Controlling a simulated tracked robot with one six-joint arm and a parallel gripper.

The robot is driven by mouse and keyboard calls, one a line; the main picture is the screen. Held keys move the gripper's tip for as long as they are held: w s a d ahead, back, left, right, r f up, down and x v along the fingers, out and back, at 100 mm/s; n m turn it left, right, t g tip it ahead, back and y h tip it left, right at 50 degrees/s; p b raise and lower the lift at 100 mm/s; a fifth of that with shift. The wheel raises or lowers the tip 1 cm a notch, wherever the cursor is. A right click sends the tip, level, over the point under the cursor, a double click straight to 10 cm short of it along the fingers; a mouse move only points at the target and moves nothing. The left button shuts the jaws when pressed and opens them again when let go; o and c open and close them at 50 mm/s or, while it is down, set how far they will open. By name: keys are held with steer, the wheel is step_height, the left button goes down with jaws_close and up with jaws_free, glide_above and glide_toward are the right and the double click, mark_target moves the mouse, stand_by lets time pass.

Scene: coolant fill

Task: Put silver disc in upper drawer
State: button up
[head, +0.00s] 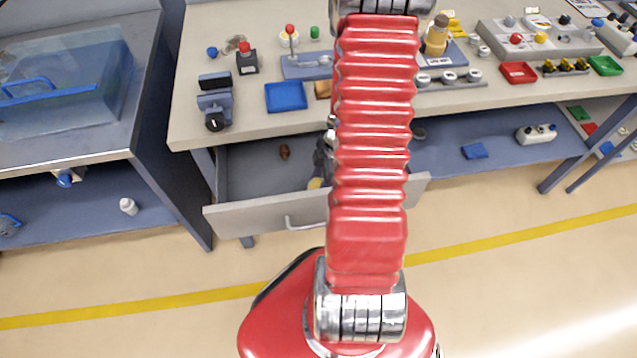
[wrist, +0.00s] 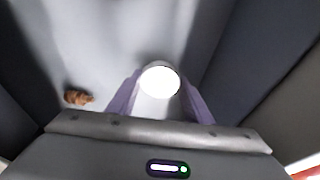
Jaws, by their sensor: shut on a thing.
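The drawer (head: 265,222) under the workbench is pulled open in the head view. My gripper (wrist: 160,90) points down into it, and the wrist view shows grey drawer floor and darker walls around its purple fingers. It is shut on the silver disc (wrist: 159,80), which shows as a bright white round face between the fingertips. In the head view my red arm hides most of the gripper and the disc. I cannot tell whether the disc touches the drawer floor.
A small brown object (head: 284,152) lies in the drawer, left of my gripper; it also shows in the wrist view (wrist: 78,97). A yellowish item (head: 315,183) shows beside my arm. The bench top holds a blue tray (head: 286,97) and several fixtures.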

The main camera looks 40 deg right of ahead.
steer(key=shift+f, duration=0.1)
steer(key=o, duration=0.8)
steer(key=shift+o, duration=0.2)
steer(key=v, duration=1.2)
stand_by(0.5)
steer(key=w+a+r+m+h, duration=0.1)
steer(key=w+a+r+m, duration=0.15)
steer(key=a+r, duration=0.45)
steer(key=s+a+r+m+t, duration=0.2)
steer(key=a+r+m, duration=0.2)
steer(key=a+r, duration=0.4)
steer(key=s+a+r+m+t+h, duration=0.1)
steer(key=a+r+m, duration=0.3)
steer(key=a+r, duration=0.5)
steer(key=shift+s+a+r+m+t, duration=0.3)
steer(key=shift+s+a+m+t, duration=0.15)
steer(key=shift+a, duration=0.35)
